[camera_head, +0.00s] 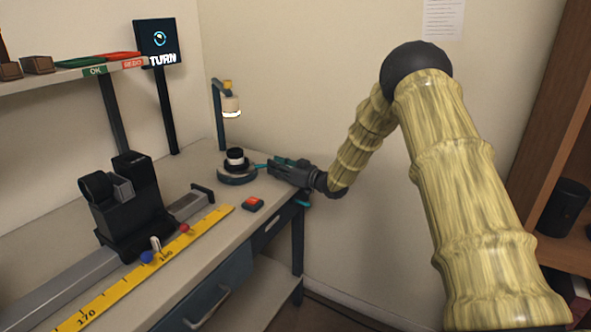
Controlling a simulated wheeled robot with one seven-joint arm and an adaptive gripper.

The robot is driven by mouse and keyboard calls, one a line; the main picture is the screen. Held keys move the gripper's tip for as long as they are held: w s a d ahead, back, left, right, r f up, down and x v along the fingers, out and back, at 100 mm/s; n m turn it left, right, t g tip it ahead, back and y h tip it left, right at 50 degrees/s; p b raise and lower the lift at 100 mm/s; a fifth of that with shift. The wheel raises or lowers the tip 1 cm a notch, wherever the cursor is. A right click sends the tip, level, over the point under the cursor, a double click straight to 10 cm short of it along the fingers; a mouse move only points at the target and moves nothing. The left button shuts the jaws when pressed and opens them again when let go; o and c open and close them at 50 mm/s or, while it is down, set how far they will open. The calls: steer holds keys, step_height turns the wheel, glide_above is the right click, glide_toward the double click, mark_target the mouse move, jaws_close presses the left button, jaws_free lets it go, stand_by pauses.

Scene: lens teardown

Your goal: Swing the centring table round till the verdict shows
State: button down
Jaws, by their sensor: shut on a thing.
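The centring table (237,179) is a dark round base near the far right end of the workbench. A small black and white cylinder (235,157) stands upright on it. A thin teal handle (262,167) reaches from the table toward my gripper (272,168). My gripper lies level at the bench's right edge, to the right of the table, and is shut on the handle's end. The fingers hide the grip itself. A dark screen (158,45) on a post at the back reads "TURN" under a round blue symbol.
A lamp (231,104) stands behind the table. A yellow ruler (150,268), a rail with a black device (128,205) and coloured pins fill the left. A shelf (75,75) bears OK and REDO labels.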

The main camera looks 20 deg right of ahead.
steer(key=shift+a+r, duration=0.1)
steer(key=shift+a, duration=0.05)
steer(key=c, duration=1.2)
jaws_free()
steer(key=shift+a, duration=0.1)
steer(key=shift+d, duration=0.25)
steer(key=v, duration=1.2)
